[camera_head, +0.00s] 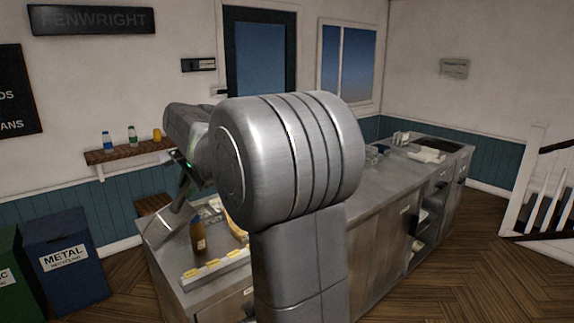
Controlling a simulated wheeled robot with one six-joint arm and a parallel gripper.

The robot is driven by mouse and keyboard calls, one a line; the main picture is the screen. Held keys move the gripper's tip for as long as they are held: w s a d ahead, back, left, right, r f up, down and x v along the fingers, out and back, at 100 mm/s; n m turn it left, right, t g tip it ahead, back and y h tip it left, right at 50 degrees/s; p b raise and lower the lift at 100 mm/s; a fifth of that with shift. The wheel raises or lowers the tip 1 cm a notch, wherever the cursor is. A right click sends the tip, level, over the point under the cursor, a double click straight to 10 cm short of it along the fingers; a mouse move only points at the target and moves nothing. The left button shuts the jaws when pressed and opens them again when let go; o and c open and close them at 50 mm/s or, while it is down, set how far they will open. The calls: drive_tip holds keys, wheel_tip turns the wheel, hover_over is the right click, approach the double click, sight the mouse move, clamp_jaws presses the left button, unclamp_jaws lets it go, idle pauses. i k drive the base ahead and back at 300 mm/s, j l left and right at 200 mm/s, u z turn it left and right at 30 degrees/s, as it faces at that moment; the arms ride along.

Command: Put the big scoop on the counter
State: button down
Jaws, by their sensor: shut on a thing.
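My gripper (183,169) is partly hidden behind my own arm, at the left end of the counter. It is shut on a grey metal thing that looks like the big scoop (171,224). The scoop slants down and to the left from the dark fingers, over the counter's left end. I cannot tell whether its lower end touches the counter top. The steel counter (365,185) runs from the front left to the back right, and my arm covers much of its middle.
An amber bottle (198,235) and a tray with yellow labels (214,267) stand on the counter's near left end. Several items and a sink (437,145) are at its far end. A wall shelf (128,151) holds small bottles. Recycling bins (62,258) stand at left.

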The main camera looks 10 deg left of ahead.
sight(391, 184)
drive_tip(key=i+j, duration=0.4)
drive_tip(key=j, duration=0.15)
drive_tip(key=i+j, duration=0.45)
drive_tip(key=l+z, duration=0.05)
